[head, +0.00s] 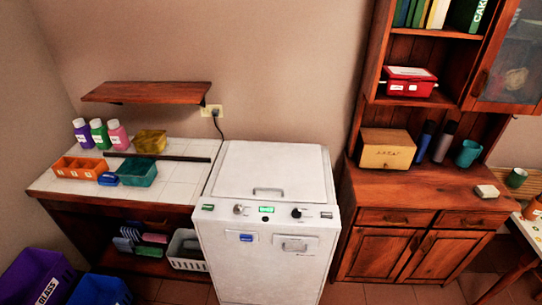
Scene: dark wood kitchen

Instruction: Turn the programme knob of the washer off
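The white washer (268,180) stands in the middle of the head view, with a closed lid and a handle on top. Its front control strip carries a light-coloured knob (238,209) on the left and a black knob (297,212) on the right. A green lit display (266,209) sits between them, and a green lit element (208,207) is at the strip's left end. The knob labels and pointer positions are too small to read, so I cannot tell which is the programme knob. Neither of my grippers is in view.
A tiled counter (55,183) with bottles and bins adjoins the washer's left side. A wooden cabinet (425,190) stands to its right. A purple bin (38,272) and a blue bin (98,290) are on the floor at lower left. A wall shelf (147,91) hangs above the counter.

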